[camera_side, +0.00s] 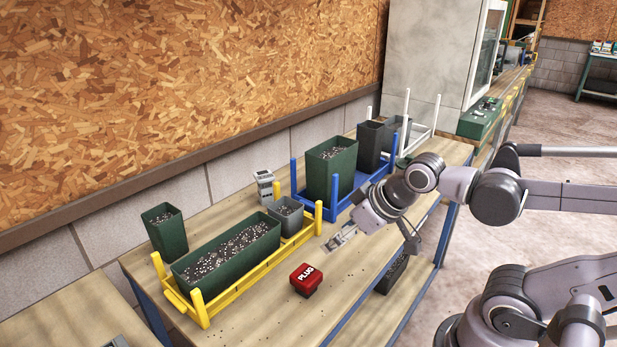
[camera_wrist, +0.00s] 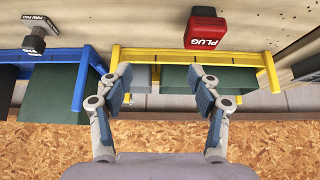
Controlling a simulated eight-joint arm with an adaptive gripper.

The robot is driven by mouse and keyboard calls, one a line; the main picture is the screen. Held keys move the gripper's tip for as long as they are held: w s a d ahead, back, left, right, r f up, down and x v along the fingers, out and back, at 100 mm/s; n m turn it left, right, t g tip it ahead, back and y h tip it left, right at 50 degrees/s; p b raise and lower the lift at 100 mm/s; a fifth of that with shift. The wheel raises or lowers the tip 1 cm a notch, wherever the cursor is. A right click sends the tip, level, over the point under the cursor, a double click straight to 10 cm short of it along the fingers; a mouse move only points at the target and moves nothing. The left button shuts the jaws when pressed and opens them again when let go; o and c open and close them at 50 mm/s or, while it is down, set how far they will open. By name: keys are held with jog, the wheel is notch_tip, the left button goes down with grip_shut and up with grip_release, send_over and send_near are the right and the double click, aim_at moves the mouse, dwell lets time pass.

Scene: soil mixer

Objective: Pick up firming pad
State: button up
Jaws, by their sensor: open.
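The firming pad (camera_wrist: 33,44) is a dark, T-shaped tool with white "FIRM PAD" lettering, at the upper left in the wrist view. It stands on the table in front of the blue rack. In the side view my gripper (camera_side: 341,238) is near that rack's right end.
The yellow rack (camera_side: 240,275) holds a long green planter (camera_side: 228,255) and a small grey pot (camera_side: 286,212). A red PLUG block (camera_side: 305,279) stands in front of the yellow rack. The front table strip is mostly clear.

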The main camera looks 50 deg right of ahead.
jog(key=shift+c, duration=0.7)
jog(key=w+d+r+n+g+h, duration=0.1)
jog(key=w+d+n+g+h, duration=0.2)
jog(key=d+n, duration=0.55)
jog(key=w+d+n+g+h, duration=0.25)
jog(key=d+n+g, duration=0.25)
jog(key=d+n, duration=0.35)
jog(key=shift+y, duration=0.45)
jog(key=shift+w+d+x, duration=0.1)
jog(key=shift+w+x, duration=0.05)
jog(key=shift+x, duration=1.5)
jog(key=shift+w+d+x, duration=0.1)
jog(key=shift+w+x, duration=0.05)
jog(key=shift+x, duration=1.45)
jog(key=shift+w+d+x, duration=0.15)
jog(key=shift+x, duration=1.5)
jog(key=shift+r, duration=0.1)
grip_shut()
